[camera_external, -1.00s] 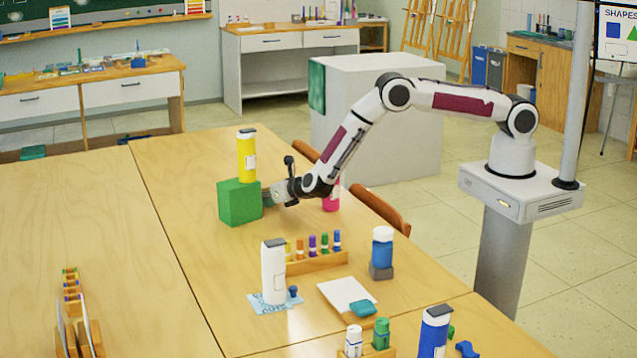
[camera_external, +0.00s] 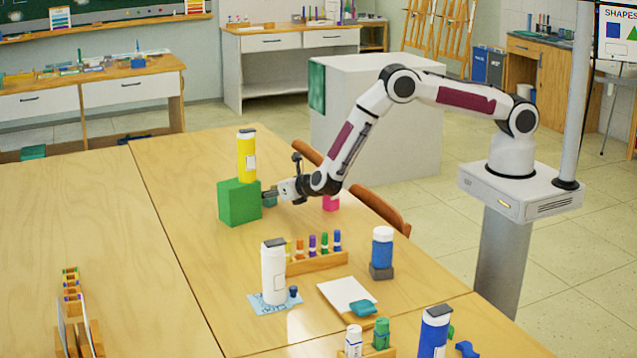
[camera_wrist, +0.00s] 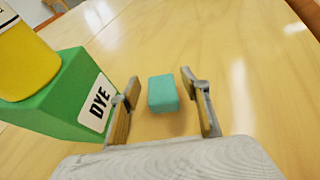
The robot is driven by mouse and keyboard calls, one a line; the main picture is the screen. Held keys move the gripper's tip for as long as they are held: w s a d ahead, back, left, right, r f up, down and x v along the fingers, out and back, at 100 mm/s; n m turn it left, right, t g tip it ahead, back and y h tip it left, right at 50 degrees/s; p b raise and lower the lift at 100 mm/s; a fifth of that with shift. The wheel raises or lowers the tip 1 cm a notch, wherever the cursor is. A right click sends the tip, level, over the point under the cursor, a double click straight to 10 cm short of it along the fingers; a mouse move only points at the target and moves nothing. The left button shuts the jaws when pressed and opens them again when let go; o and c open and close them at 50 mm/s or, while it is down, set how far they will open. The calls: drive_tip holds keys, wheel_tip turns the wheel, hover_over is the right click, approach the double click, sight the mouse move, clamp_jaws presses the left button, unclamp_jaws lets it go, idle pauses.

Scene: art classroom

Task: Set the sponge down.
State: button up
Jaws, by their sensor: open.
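A teal sponge (camera_wrist: 162,93) lies on the wooden table in the wrist view. It sits just beyond and between the two spread fingers of my gripper (camera_wrist: 166,108), with a gap on each side. In the external view the sponge (camera_external: 270,201) shows as a small teal patch beside the green block, partly hidden by my gripper (camera_external: 267,194). My gripper is open and low over the table. A second teal sponge-like piece (camera_external: 363,307) lies near a white sheet closer to the front.
A green block (camera_external: 240,203) labelled DYE stands left of my gripper with a yellow bottle (camera_external: 246,157) on top. A pink item (camera_external: 331,202) is to the right. A rack of markers (camera_external: 317,262), a white bottle (camera_external: 273,272) and a blue bottle (camera_external: 382,249) stand nearer the front.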

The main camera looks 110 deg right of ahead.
drive_tip(key=shift+v, duration=4.15)
drive_tip(key=o, duration=0.4)
drive_tip(key=shift+o, duration=0.2)
drive_tip(key=shift+r, duration=0.1)
